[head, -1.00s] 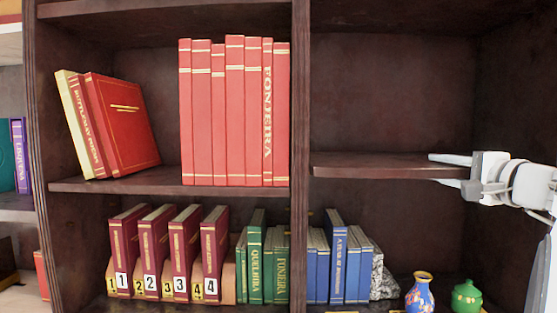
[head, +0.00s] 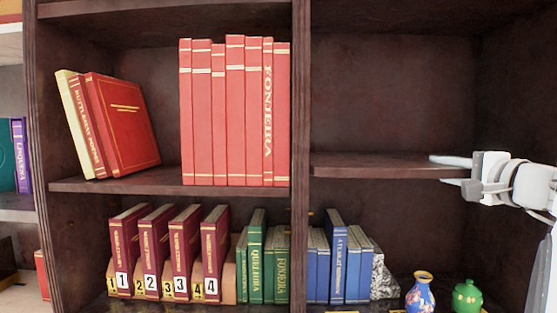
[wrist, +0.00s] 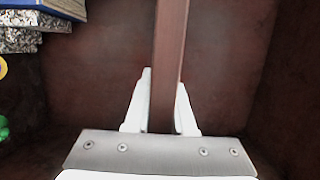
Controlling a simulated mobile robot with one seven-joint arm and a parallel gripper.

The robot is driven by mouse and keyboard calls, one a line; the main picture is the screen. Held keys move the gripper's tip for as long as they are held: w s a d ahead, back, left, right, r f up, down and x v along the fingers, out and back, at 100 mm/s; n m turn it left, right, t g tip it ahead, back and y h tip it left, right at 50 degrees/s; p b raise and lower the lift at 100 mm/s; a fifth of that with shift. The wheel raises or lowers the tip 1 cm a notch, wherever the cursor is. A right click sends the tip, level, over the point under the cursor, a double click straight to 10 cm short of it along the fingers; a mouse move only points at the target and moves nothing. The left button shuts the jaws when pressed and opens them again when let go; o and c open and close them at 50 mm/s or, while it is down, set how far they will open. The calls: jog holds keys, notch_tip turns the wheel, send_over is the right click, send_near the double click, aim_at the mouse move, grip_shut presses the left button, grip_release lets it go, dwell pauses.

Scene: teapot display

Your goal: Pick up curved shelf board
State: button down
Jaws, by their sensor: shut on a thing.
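The curved shelf board (head: 375,165) is a dark brown board at mid height in the right bay of the bookcase. Its left end meets the middle upright. My gripper (head: 450,170) is at its right part, with one finger above and one below the board. In the wrist view the board (wrist: 170,50) shows edge-on and runs up between the two fingers of my gripper (wrist: 161,100), which are shut on it. The board is level and bare on top.
Below the board stand blue books (head: 335,260), a speckled bookend (head: 383,278), a blue patterned vase (head: 420,292) and a green jar (head: 467,296). The space above the board is empty.

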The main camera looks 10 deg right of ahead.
dwell(0.4)
jog(key=shift+r, duration=0.15)
jog(key=shift+r, duration=0.1)
